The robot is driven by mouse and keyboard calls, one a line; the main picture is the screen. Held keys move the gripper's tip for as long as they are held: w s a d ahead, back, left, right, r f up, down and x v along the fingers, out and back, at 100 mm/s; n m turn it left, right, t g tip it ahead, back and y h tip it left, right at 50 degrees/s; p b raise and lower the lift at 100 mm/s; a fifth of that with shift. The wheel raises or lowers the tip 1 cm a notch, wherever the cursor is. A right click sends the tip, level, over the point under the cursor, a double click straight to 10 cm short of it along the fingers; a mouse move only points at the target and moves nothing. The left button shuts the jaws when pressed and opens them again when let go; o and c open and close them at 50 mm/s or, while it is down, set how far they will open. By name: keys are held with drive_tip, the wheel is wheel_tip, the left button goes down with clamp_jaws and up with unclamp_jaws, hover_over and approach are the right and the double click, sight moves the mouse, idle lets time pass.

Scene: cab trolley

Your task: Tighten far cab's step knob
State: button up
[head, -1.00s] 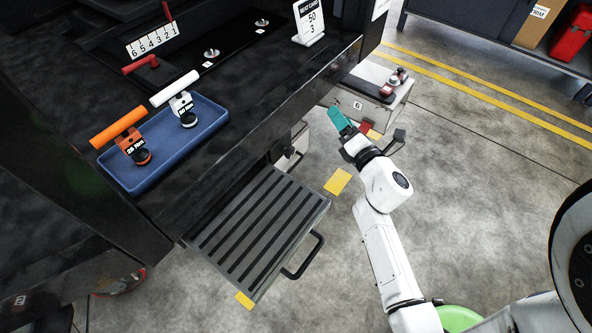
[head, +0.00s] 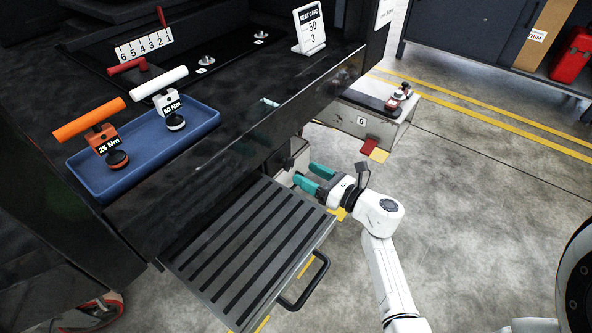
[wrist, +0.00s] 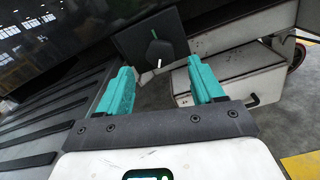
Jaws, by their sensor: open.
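In the wrist view a dark square plate (wrist: 133,45) hangs under the cab edge. In the head view my gripper (head: 307,177) points left at the far end of the ribbed step (head: 245,255), below the cab's black edge. The knob is hidden there.
A black handle (head: 305,285) sticks out from the step's right side. A pale box marked 6 (head: 362,122) stands beyond. A blue tray (head: 135,160) with two torque tools and a seat card (head: 311,28) are on the black top.

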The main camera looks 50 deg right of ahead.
sight(291, 165)
drive_tip(key=shift+w+b, duration=0.5)
drive_tip(key=shift+w, duration=2)
drive_tip(key=shift+c, duration=0.5)
drive_tip(key=c, duration=1)
drive_tip(key=shift+o, duration=0.2)
